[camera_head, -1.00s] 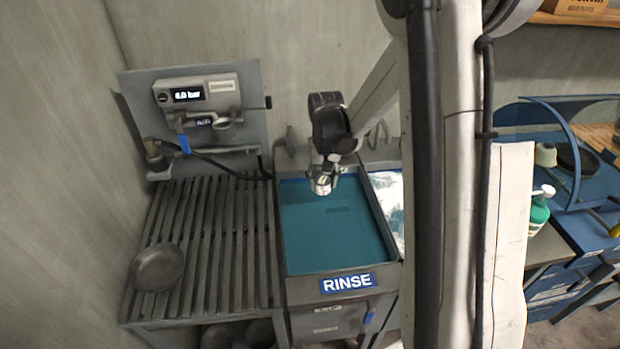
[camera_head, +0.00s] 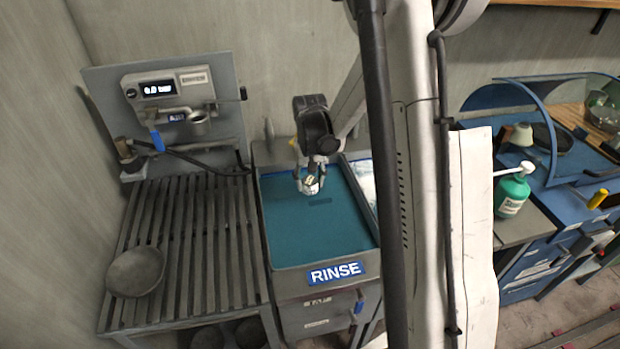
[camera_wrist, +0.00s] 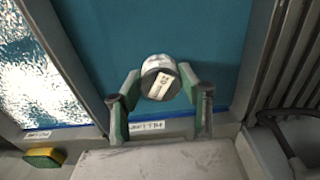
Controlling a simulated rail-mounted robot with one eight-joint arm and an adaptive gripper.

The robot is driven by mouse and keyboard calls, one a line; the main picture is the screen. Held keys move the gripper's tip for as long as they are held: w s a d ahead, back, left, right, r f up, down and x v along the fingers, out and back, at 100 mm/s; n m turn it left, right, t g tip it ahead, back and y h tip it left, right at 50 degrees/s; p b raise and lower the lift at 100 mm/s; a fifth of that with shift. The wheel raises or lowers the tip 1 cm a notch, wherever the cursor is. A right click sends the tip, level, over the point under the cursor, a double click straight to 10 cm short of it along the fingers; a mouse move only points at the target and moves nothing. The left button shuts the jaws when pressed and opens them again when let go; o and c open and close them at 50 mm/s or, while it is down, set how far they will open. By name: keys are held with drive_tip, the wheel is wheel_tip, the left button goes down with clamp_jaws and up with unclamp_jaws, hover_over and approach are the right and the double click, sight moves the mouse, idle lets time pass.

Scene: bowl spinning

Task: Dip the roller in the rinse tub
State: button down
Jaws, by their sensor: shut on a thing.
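My gripper (camera_head: 312,184) is above the back part of the rinse tub (camera_head: 276,262), pointing down. The tub is a grey basin with blue-green water and a blue RINSE label on its front. My gripper is shut on the roller (camera_head: 311,186), a short, pale cylinder seen nearly end-on. In the wrist view, the roller (camera_wrist: 160,78) sits between my gripper's two fingers (camera_wrist: 160,92), with the water of the tub (camera_wrist: 184,129) behind it. I cannot tell whether the roller touches the water.
A slatted rack (camera_head: 190,265) with a grey bowl (camera_head: 136,272) stands left of the tub. A panel with a pressure display (camera_head: 160,90) is behind it. A basin with a bright, rippled surface (camera_wrist: 30,85) adjoins the tub. A green pump bottle (camera_head: 512,195) stands at right.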

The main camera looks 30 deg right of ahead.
wheel_tip(320, 180, down, 11)
drive_tip(key=b, duration=0.9)
drive_tip(key=shift+f, duration=0.15)
drive_tip(key=shift+w+b, duration=0.15)
drive_tip(key=shift+b, duration=0.15)
drive_tip(key=shift+w+d, duration=0.15)
drive_tip(key=shift+w, duration=0.3)
drive_tip(key=shift+s, duration=0.2)
drive_tip(key=shift+s+b, duration=0.4)
drive_tip(key=shift+w, duration=0.25)
drive_tip(key=shift+w, duration=0.35)
